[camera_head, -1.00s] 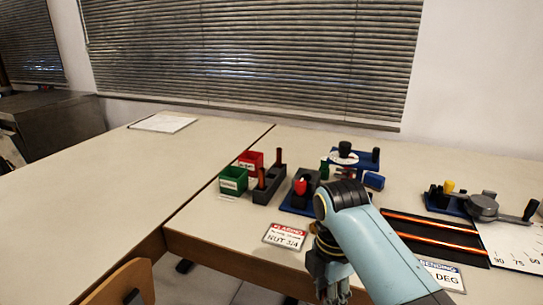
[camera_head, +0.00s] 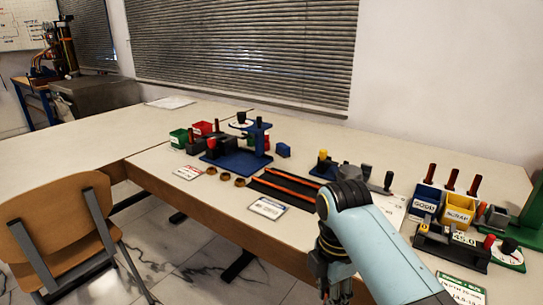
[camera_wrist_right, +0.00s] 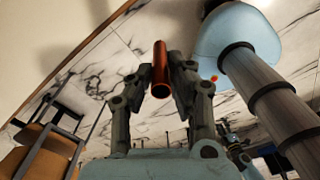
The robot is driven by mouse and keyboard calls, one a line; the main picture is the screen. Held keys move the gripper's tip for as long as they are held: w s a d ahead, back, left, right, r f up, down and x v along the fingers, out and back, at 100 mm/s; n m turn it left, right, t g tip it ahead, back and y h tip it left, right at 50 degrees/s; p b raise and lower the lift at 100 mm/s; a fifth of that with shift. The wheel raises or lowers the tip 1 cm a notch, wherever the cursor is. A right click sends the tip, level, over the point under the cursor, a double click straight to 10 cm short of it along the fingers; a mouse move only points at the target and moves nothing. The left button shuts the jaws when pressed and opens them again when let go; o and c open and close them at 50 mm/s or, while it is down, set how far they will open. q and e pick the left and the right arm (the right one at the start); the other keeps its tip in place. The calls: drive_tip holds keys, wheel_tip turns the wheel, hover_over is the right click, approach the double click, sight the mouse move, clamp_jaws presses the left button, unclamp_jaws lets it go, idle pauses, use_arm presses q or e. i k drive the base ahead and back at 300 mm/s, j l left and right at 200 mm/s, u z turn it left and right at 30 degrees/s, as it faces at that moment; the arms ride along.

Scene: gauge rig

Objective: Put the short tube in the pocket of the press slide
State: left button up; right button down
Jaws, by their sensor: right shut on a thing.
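My right gripper (camera_head: 335,288) is at the bottom of the head view, in front of the table edge; its fingertips are barely visible there. In the right wrist view, the right gripper (camera_wrist_right: 160,78) is shut on a short copper-coloured tube (camera_wrist_right: 160,65), held between its two fingers over the marble floor. I cannot clearly identify the press slide or its pocket. A green stand (camera_head: 531,212) is cut off at the right edge, and a blue stand (camera_head: 240,160) is at the table's left part. My left gripper is not in view.
A black rack with long copper rods (camera_head: 285,186) lies mid-table. At right stand a blue GOOD bin (camera_head: 428,200), a yellow SCRAP bin (camera_head: 459,210) and a gauge reading 45.0 (camera_head: 450,240). A wooden chair (camera_head: 75,220) stands on the floor at left.

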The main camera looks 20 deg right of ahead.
sight(494, 223)
drive_tip(key=k+l+u, duration=0.25)
drive_tip(key=k+l, duration=0.45)
drive_tip(key=l, duration=0.3)
drive_tip(key=k+l+u, duration=0.25)
drive_tip(key=k+l, duration=0.55)
drive_tip(key=l, duration=0.05)
